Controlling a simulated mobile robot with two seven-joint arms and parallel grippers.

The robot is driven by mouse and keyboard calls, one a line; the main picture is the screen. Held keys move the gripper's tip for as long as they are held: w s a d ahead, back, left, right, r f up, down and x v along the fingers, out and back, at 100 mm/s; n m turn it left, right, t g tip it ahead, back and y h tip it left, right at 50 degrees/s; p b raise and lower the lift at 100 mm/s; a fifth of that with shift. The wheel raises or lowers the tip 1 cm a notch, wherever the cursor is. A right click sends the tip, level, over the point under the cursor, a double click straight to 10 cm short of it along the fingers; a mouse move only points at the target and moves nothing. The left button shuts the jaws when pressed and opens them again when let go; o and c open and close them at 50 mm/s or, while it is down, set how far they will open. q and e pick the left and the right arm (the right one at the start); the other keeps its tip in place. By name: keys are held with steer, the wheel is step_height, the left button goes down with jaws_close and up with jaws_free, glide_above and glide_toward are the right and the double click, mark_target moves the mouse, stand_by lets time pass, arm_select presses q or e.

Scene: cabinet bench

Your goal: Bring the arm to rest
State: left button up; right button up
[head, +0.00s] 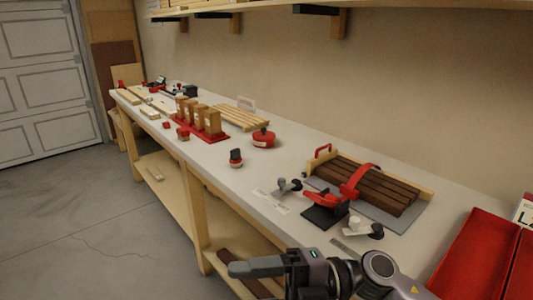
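My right arm comes in from the bottom right of the head view. Its gripper (243,267) points left, in front of the bench's front edge and apart from the things on the top. I see it side-on, with the fingers overlapping, so I cannot tell whether it is open or shut. Nothing shows hanging from its tips. My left gripper is not in view.
A long workbench (222,158) runs away to the far left. Near my arm are dark wooden slats (365,186) under a red strap, a red clamp (326,203) and red bins (470,255). A lower shelf (176,182) sits beneath. The floor (80,225) at left is clear.

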steer(key=w+d+f+m+t+h, duration=0.35)
steer(key=d+f+m+t, duration=0.25)
steer(key=m+t, duration=0.5)
steer(key=w+d+f+m+t+h, duration=0.2)
steer(key=d+f+m+t+h, duration=0.35)
steer(key=m+t, duration=0.6)
steer(key=s+d+f+m+g+h, duration=0.3)
steer(key=s+d+f+m+g, duration=0.1)
steer(key=f, duration=0.5)
steer(key=s+d+f+m+g+h, duration=0.4)
steer(key=s+d+f, duration=0.3)
steer(key=s+f, duration=0.2)
steer(key=shift+s+f+m+g, duration=0.15)
steer(key=shift+f+m+g, duration=0.4)
steer(key=shift+f+m, duration=0.1)
steer(key=shift+d+r, duration=0.1)
